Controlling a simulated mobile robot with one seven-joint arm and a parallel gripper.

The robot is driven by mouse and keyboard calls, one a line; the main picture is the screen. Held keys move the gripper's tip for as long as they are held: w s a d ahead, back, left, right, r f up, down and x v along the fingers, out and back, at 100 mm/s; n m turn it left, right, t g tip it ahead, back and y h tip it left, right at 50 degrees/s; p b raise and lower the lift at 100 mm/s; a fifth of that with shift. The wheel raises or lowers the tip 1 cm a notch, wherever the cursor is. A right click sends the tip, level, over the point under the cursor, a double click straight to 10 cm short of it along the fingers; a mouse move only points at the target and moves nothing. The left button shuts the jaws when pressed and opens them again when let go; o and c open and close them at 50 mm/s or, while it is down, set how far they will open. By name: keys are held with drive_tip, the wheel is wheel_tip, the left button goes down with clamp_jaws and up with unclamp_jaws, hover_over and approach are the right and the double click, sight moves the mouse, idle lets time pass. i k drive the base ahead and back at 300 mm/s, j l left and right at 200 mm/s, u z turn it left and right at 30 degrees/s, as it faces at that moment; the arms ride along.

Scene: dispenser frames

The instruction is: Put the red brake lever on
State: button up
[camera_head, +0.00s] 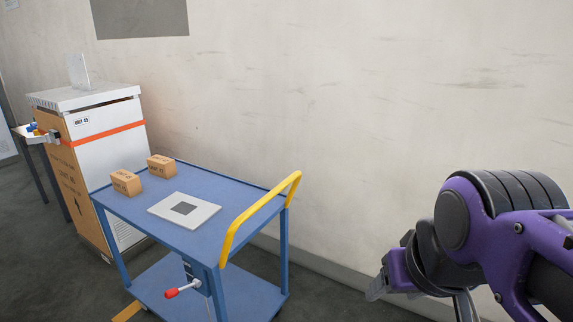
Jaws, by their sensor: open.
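The red brake lever (183,288) is low on the near side of the blue cart (222,243), below its top shelf. Its red grip points left and slightly down, and a pale rod slopes up from it to the right towards a small bracket by the cart leg. Whether the brake is engaged cannot be told. My gripper (418,292) is open at the lower right, well to the right of the cart and apart from the lever. Part of the gripper is hidden by my purple arm and the bottom edge of the picture.
Two cardboard boxes (126,182) and a pale plate with a dark square (185,210) are on the cart's top. A yellow handle (262,216) rises at its right end. A white-topped cabinet (108,137) stands behind left. The wall runs along the back.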

sight(170, 295)
drive_tip(key=u, duration=1.3)
